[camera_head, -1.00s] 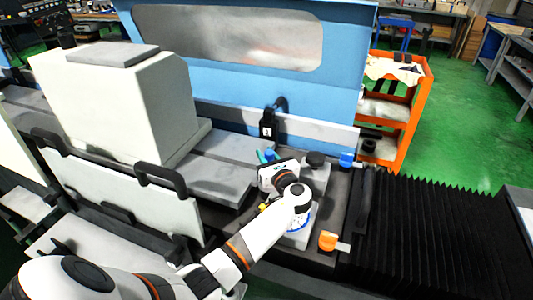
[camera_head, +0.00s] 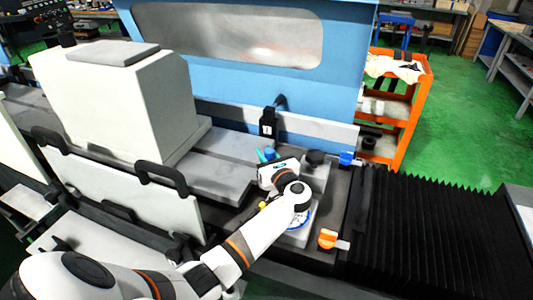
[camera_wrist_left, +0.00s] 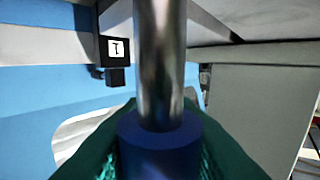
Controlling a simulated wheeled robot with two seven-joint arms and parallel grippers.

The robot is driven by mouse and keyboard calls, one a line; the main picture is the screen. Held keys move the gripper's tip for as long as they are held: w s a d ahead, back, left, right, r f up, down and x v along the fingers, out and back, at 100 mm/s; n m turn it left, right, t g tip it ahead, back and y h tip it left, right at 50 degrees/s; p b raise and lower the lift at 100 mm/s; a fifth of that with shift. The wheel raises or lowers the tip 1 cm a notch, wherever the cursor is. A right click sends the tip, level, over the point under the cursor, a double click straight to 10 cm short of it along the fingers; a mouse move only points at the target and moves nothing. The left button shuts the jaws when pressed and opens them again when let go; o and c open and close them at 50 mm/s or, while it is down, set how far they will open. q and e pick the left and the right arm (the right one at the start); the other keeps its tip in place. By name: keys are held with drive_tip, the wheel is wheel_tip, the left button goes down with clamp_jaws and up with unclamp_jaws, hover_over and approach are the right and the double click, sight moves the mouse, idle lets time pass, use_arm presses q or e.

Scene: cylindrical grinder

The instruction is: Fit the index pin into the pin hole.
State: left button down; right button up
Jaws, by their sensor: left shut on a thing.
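My left gripper (camera_head: 265,155) is over the machine bed, pointing up and left toward the blue machine panel. Its dark green fingers also show at the bottom of the left wrist view (camera_wrist_left: 160,155), shut on the index pin (camera_wrist_left: 160,65). The pin has a shiny metal shank and a dark blue collar, and its shank runs up out of that view. Only a bit of blue shows at the fingers in the head view. I cannot make out the pin hole in either view. My right gripper is not in view.
A black block labelled 1 (camera_head: 268,128) is fixed on the blue panel (camera_head: 225,90) behind the gripper. A large white housing (camera_head: 120,105) stands left. A blue knob (camera_head: 346,158) and an orange knob (camera_head: 327,239) are at the right. Black bellows (camera_head: 430,225) lie beyond.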

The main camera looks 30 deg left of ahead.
use_arm(q)
drive_tip(key=shift+p, duration=0.55)
idle(0.9)
drive_tip(key=shift+f+b, duration=2)
drive_tip(key=shift+f, duration=0.95)
drive_tip(key=shift+r, duration=0.1)
drive_tip(key=shift+r+p, duration=2.5)
drive_tip(key=shift+p, duration=0.15)
drive_tip(key=shift+p, duration=0.5)
idle(0.3)
